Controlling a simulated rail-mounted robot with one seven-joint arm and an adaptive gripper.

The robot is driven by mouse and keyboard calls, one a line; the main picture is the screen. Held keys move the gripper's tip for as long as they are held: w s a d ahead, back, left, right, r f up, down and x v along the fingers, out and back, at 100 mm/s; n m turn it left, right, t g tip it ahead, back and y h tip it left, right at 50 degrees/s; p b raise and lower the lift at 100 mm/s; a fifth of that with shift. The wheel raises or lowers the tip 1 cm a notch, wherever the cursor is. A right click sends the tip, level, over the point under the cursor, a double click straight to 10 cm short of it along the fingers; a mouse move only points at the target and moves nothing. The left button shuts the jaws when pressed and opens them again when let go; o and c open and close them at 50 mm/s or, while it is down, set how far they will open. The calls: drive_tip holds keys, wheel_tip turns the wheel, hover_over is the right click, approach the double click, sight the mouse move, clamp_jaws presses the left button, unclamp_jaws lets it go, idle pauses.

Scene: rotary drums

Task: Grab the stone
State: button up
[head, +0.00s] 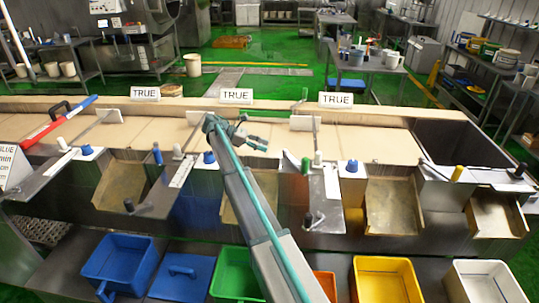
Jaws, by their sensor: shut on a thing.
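My gripper (260,144) is over the middle of the tan conveyor surface (370,145), just below the central TRUE sign. My arm reaches up to it from the bottom of the picture. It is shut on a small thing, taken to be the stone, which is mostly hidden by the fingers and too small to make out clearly. I see no other stone lying on the tan surface.
Three TRUE signs (236,96) stand along the far edge. Upright pegs and levers (305,165) line the near edge. Below are chutes and blue (122,262), green (236,272), yellow (387,279) and white (488,281) bins. A red-and-blue bar (60,122) lies at left.

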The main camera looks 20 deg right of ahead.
drive_tip(key=shift+s+a+r+p, duration=0.55)
drive_tip(key=shift+a+r+p, duration=0.3)
drive_tip(key=shift+p, duration=0.3)
drive_tip(key=shift+s+a+r+p, duration=0.25)
drive_tip(key=shift+s+a+p, duration=0.35)
drive_tip(key=shift+p, duration=0.8)
drive_tip(key=shift+s+a+r+p, duration=0.3)
drive_tip(key=shift+a+p, duration=0.45)
drive_tip(key=shift+p, duration=0.6)
